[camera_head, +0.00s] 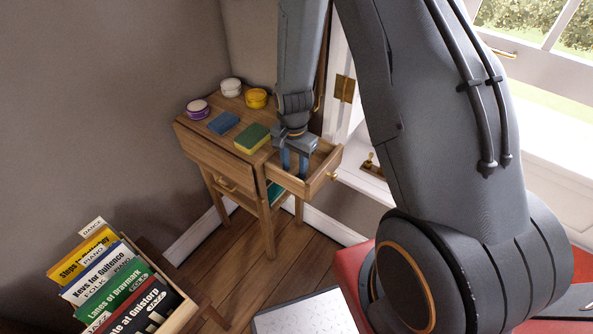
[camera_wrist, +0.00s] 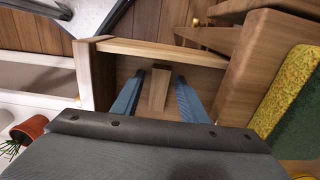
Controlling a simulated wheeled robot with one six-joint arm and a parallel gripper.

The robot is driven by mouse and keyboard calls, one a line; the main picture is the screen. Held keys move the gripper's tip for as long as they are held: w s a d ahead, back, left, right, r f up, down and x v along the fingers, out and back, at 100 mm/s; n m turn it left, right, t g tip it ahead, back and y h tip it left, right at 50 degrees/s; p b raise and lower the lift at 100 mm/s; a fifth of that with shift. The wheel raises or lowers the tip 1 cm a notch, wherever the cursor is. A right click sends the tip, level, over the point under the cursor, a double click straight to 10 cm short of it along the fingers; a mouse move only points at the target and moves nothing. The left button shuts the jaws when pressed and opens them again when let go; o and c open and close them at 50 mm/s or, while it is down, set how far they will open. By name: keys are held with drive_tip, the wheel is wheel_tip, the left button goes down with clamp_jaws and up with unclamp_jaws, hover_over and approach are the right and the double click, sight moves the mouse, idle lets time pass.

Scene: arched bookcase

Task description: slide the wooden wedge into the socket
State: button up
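My gripper (camera_head: 294,168) reaches down into the open drawer (camera_head: 327,168) of the small wooden table. In the wrist view my gripper (camera_wrist: 159,77) has its two blue fingers apart. A narrow wooden piece (camera_wrist: 159,90), which looks like the wedge, stands between them. A gap shows on each side of it, so it does not look gripped. Its lower part is hidden by my gripper's body. In the head view I cannot make out the wedge behind my gripper. I cannot identify the socket in either view.
The tabletop (camera_head: 220,105) holds a green-and-yellow sponge (camera_head: 251,139), a blue sponge (camera_head: 223,123) and several round tins, one yellow (camera_head: 256,98). The drawer walls stand close around my fingers. A terracotta pot (camera_wrist: 31,129) shows in the wrist view.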

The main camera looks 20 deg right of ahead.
clamp_jaws()
